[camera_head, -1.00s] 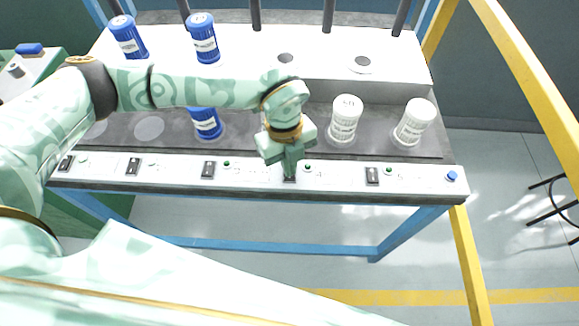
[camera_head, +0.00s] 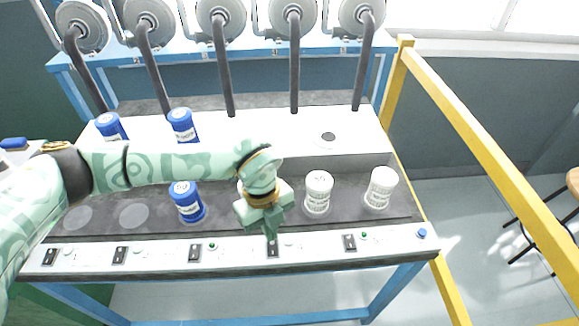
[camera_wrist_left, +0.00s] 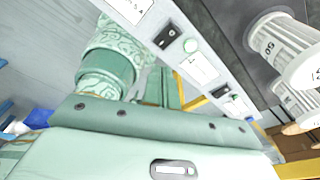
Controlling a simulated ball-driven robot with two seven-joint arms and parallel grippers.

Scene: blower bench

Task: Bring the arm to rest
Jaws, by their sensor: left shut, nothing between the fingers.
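My left arm reaches in from the left across the bench in the head view. Its gripper (camera_head: 272,243) is shut and empty, pointing down at the front switch strip, over or just in front of the fourth rocker switch from the left. I cannot tell whether it touches the switch. My right gripper is not in view.
A blue canister (camera_head: 187,203) stands left of the gripper, and white canisters (camera_head: 318,192) (camera_head: 381,188) stand right of it. Two more blue canisters (camera_head: 110,127) (camera_head: 182,126) are on the raised shelf. Blowers (camera_head: 221,18) line the back. A yellow rail (camera_head: 470,135) runs along the right.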

